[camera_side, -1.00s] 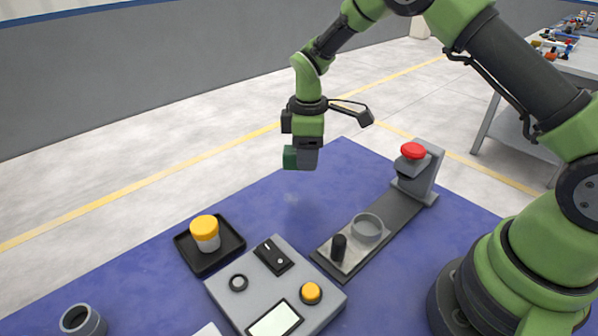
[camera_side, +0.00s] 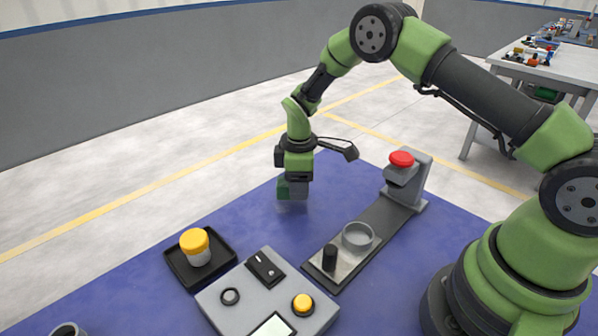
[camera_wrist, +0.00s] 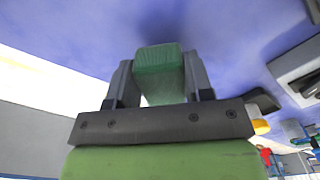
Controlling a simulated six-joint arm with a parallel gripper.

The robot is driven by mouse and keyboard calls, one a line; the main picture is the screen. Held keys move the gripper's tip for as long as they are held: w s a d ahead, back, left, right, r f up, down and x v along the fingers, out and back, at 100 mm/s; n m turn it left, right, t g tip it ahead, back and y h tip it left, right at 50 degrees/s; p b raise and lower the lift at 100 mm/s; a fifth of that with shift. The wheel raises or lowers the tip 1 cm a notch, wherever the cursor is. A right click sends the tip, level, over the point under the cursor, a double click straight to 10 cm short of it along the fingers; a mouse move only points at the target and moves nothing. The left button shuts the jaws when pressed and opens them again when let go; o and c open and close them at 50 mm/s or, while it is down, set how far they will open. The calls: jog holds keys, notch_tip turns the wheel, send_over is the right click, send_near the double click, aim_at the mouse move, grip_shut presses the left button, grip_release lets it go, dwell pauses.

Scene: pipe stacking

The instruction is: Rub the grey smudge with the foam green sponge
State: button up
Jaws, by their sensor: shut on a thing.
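My gripper (camera_side: 292,190) is low over the blue mat (camera_side: 240,222), its fingers pointing down. It is shut on the foam green sponge (camera_side: 283,188), whose green side shows left of the grey fingers. In the wrist view the sponge (camera_wrist: 158,58) sits between the two grey fingers. A faint pale grey smudge (camera_side: 290,208) shows on the mat just below the fingers, partly hidden by them. I cannot tell whether the sponge touches the mat.
A black tray (camera_side: 174,262) with a yellow-capped jar (camera_side: 195,246) is front left. A grey control box (camera_side: 240,290) with a yellow button lies at the front. Right of the gripper is a fixture with a grey ring (camera_side: 358,237) and a red button (camera_side: 401,158).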

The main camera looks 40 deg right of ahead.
aim_at(286, 211)
notch_tip(286, 211, down, 2)
jog(key=shift+f, duration=0.1)
jog(key=shift+a, duration=0.4)
jog(key=shift+c, duration=0.9)
jog(key=shift+a+f, duration=0.15)
jog(key=shift+a, duration=1.35)
jog(key=shift+d, duration=2)
jog(key=shift+a+r, duration=0.1)
jog(key=shift+r, duration=4.05)
